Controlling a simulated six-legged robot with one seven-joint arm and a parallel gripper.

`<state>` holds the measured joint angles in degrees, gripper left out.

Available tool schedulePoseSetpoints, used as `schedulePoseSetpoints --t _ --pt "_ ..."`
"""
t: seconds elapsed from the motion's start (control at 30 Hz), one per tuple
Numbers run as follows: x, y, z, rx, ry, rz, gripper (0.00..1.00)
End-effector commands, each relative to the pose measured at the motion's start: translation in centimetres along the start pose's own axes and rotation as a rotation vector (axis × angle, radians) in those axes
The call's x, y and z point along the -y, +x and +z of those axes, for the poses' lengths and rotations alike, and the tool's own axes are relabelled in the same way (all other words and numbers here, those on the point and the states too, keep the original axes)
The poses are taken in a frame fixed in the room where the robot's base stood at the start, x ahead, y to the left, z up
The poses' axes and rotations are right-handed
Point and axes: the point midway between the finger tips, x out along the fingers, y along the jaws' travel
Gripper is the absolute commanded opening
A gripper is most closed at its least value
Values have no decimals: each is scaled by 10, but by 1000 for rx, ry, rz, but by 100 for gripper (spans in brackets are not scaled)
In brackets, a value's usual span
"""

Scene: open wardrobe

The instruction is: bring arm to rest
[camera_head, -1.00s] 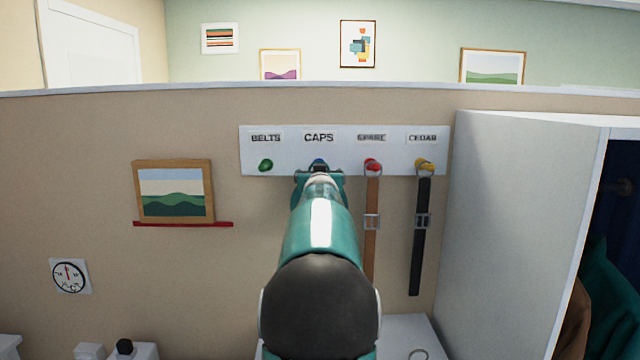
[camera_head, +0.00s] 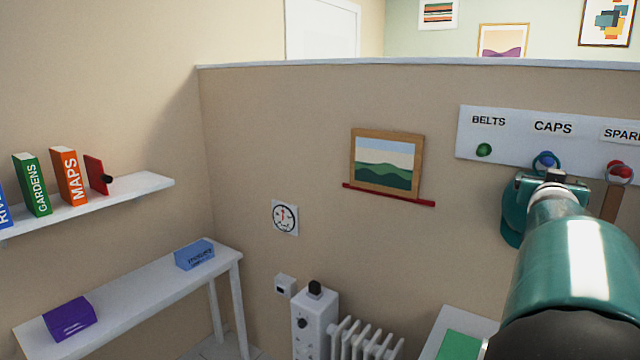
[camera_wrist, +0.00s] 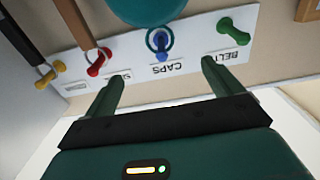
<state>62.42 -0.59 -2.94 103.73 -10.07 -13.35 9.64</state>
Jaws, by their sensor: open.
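My gripper (camera_wrist: 160,78) is open and empty, its two fingers spread apart in the wrist view. In the head view my gripper (camera_head: 550,180) shows at the right, in front of the peg board, partly hidden by my arm. A teal round thing, seemingly a cap (camera_wrist: 150,8), hangs by a loop on the blue peg (camera_wrist: 158,42) marked CAPS. Its edge also shows in the head view (camera_head: 513,222). The fingers look apart from the cap and the peg.
The peg board (camera_head: 520,152) also bears a bare green peg (camera_head: 484,150); belts hang on the red (camera_wrist: 97,65) and yellow (camera_wrist: 45,80) pegs. A framed picture (camera_head: 386,160) stands on a red ledge. A shelf (camera_head: 130,190), bench (camera_head: 120,295) and radiator (camera_head: 365,340) are at left and below.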

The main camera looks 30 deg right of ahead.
Motion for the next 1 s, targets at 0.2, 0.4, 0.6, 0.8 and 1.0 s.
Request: schedulePoseSetpoints --t 0.2,0.4,0.6,0.8,1.0 --pt "36 -14 7 47 1 -50 91" --pt "138 -80 39 223 -20 -216 91" --pt "225 -179 83 425 -89 -409 91" --pt "276 -297 133 623 -209 -614 91" --pt "284 -423 187 811 -389 -824 91"
